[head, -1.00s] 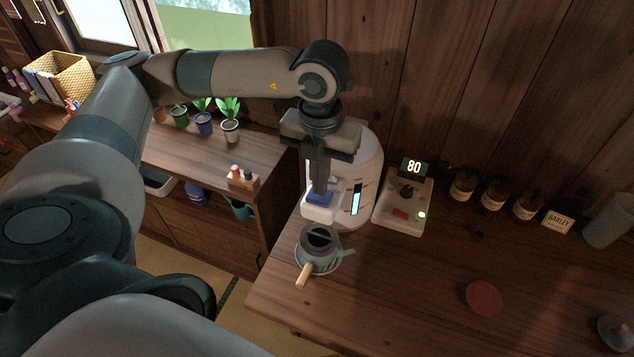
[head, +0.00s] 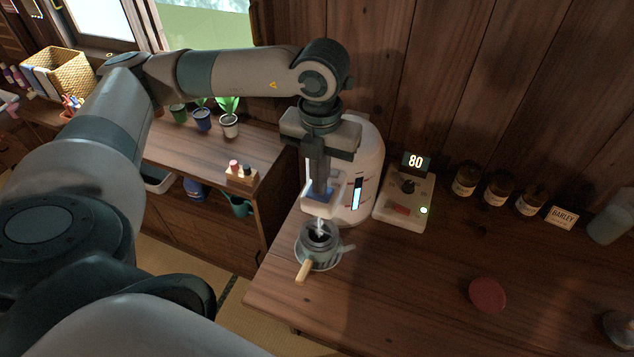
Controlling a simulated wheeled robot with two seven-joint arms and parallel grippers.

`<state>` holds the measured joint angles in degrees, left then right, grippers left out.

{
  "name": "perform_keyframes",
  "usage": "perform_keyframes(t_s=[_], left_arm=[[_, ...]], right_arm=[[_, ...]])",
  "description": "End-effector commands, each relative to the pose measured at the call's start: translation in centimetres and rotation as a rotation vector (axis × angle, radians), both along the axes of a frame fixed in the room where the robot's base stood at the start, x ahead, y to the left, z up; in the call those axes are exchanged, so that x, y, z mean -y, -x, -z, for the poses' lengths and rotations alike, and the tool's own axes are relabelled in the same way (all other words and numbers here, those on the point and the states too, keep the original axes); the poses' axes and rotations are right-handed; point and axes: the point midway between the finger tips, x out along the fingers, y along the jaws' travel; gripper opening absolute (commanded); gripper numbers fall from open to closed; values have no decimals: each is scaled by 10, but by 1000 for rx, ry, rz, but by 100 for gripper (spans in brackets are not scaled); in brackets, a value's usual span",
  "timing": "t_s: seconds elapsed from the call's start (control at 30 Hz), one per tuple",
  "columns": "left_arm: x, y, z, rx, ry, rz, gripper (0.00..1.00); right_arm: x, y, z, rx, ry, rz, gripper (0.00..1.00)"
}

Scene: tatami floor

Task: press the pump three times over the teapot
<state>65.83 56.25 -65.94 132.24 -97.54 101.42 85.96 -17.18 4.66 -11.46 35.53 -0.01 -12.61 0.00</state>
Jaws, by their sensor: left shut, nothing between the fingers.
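A white pump dispenser (head: 368,172) with a blue-lit level window stands at the back left of the wooden table. My left gripper (head: 319,192) is shut with nothing between its fingers. My right gripper is out of view.
A control box (head: 404,203) with a display reading 80 stands right of the dispenser. Several jars (head: 466,180) and a BARLEY card (head: 562,217) line the wall. A red disc (head: 487,295) lies on the table. The front middle is clear.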

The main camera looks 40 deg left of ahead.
Motion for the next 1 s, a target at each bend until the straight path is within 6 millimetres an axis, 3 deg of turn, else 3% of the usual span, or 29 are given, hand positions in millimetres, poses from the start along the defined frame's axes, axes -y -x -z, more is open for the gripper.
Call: perform_keyframes(t_s=[0.7, 1.0], left_arm=[[0, 1, -23, -2, 0, 1, 0], [0, 0, -23, -2, 0, 1, 0]], right_arm=[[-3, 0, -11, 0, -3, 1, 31], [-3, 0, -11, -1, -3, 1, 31]])
